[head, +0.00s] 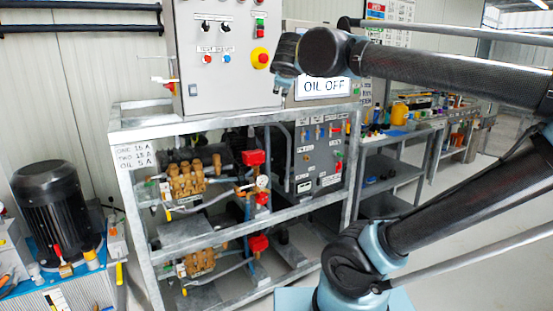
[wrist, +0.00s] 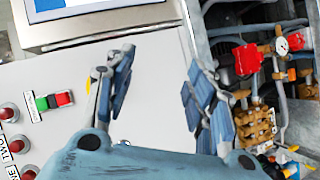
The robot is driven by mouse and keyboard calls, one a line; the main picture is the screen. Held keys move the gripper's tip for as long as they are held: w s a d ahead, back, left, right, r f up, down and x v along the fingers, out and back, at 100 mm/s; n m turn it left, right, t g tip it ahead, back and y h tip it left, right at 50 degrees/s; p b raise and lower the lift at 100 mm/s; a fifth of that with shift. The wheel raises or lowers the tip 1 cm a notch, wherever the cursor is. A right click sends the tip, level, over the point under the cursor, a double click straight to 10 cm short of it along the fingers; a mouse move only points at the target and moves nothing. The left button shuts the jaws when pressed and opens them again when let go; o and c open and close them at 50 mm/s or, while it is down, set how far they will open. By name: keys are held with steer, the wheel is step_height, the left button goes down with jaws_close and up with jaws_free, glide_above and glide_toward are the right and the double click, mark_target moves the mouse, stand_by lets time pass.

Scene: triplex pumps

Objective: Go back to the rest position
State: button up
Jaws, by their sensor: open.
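My gripper (wrist: 160,68) is open in the wrist view. Its two blue-grey fingers are spread apart with nothing between them, only a pale surface behind. In the head view the arm is raised and reaches in from the right. Its gripper end (head: 284,62) points down beside the grey control box (head: 205,90), left of the screen reading "OIL OFF" (head: 323,87). I cannot tell from these views whether it touches the panel.
A metal rack (head: 128,125) holds brass pumps (head: 188,181) and red fittings (head: 253,157). A black motor (head: 57,205) stands at the left. A red emergency button (head: 260,57) is close to my gripper. A bench (head: 388,137) stands behind my arm. Floor shows at the right.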

steer(key=s+d+f+m+g+h, duration=0.2)
steer(key=s+d+f+m+g, duration=0.15)
steer(key=d+f, duration=0.6)
steer(key=s+d+f+m+g+h, duration=0.25)
steer(key=d+f+m, duration=0.3)
steer(key=f, duration=0.75)
steer(key=s+d+f+m+g+y, duration=0.1)
steer(key=s+f+m+g+y, duration=0.2)
steer(key=s+f, duration=1.2)
step_height(320, 180, down, 4)
steer(key=m+g, duration=0.2)
steer(key=g, duration=0.1)
steer(key=shift+d+m+y, duration=0.3)
steer(key=shift+d+y, duration=0.05)
steer(key=shift+d, duration=0.05)
steer(key=shift+w+f, duration=0.25)
steer(key=shift+w, duration=0.15)
